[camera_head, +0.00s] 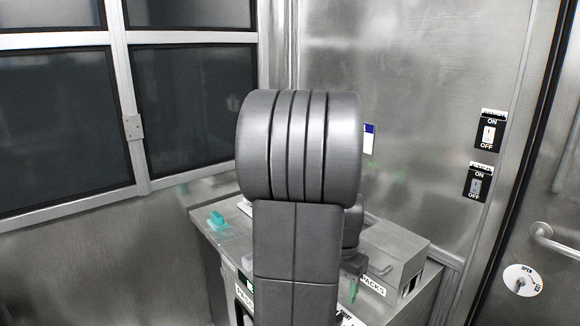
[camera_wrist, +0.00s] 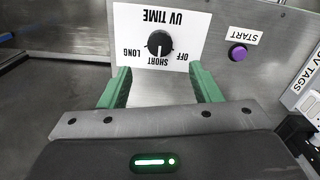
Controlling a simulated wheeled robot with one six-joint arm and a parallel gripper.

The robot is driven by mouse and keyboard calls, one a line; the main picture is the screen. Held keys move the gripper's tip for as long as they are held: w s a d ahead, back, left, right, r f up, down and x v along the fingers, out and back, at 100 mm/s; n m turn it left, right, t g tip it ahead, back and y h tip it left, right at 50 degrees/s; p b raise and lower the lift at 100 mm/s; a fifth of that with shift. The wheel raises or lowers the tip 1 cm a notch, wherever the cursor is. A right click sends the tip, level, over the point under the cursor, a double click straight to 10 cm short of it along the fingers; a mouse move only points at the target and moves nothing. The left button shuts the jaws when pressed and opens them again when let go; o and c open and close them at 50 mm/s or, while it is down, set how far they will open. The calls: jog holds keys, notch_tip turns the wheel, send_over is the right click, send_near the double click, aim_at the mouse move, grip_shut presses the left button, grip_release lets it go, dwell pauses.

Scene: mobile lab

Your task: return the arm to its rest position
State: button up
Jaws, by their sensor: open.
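My gripper (camera_wrist: 163,84) shows in the wrist view with its two green fingers spread apart and nothing between them. A black knob (camera_wrist: 159,43) on a white "UV TIME" label (camera_wrist: 190,22) sits just beyond the fingertips, roughly centred between them. I cannot tell the exact gap to the panel. In the head view my arm (camera_head: 297,235) stands upright in the middle and hides much of the cabinet behind it. The gripper is mostly hidden there.
A metal cabinet (camera_head: 207,241) stands behind my arm, with a teal piece (camera_head: 216,220) on top and a "PACKS" box (camera_head: 395,256) at right. A purple START button (camera_wrist: 238,53) is right of the knob. Wall switches (camera_head: 488,133) and a door handle (camera_head: 555,243) are further right.

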notch_tip(320, 180, down, 10)
jog(key=shift+r, duration=0.1)
jog(key=shift+r, duration=0.1)
dwell(0.4)
notch_tip(320, 180, up, 13)
notch_tip(320, 180, down, 14)
jog(key=shift+r+b, duration=0.25)
jog(key=shift+b, duration=0.05)
jog(key=shift+r+n, duration=0.1)
jog(key=shift+n, duration=0.3)
jog(key=n+p, duration=0.1)
jog(key=n, duration=0.3)
jog(key=shift+r+n, duration=0.1)
jog(key=shift+n, duration=0.2)
jog(key=n+p, duration=0.1)
jog(key=n, duration=0.5)
jog(key=shift+n, duration=0.3)
notch_tip(320, 180, up, 8)
jog(key=shift+f, duration=0.15)
